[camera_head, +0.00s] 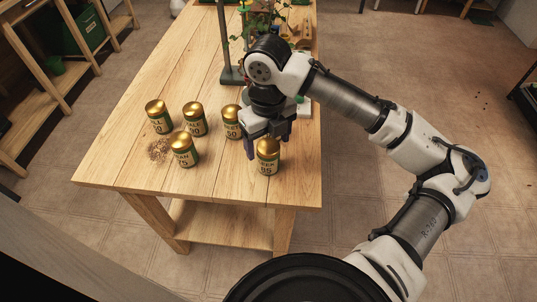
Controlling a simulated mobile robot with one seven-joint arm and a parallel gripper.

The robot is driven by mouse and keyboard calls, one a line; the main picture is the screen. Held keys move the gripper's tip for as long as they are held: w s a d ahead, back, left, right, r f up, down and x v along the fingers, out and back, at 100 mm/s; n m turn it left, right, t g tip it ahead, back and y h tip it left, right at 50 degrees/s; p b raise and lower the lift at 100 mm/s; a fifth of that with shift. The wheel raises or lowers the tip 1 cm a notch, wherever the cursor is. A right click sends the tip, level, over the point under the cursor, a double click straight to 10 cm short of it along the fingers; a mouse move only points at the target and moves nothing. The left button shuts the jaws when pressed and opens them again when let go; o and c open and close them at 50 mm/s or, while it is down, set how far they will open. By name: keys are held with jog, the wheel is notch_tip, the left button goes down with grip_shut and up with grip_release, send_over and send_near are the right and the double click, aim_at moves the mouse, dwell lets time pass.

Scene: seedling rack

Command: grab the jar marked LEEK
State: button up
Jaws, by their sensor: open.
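The jar (268,164) at the front right of the wooden table is gold-lidded with a dark green label. Its visible letters read like EEK, with the start partly hidden. It stands upright near the table's right front corner. My gripper (268,146) points down at this jar, with one finger at the left of its lid and the other to its right and behind. The fingers are apart. I cannot tell whether they touch the jar.
Several similar jars stand to the left: one at the far left (158,121), one reading like KALE (194,124), one reading like BEAN (183,154), and one partly hidden beside my gripper (231,125).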

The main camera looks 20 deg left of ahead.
jog(key=shift+w+f+p, duration=0.1)
jog(key=shift+f+p, duration=0.55)
jog(key=shift+f, duration=2.85)
jog(key=shift+c, duration=0.4)
jog(key=c, duration=1)
jog(key=shift+c, duration=0.2)
jog(key=shift+r, duration=0.15)
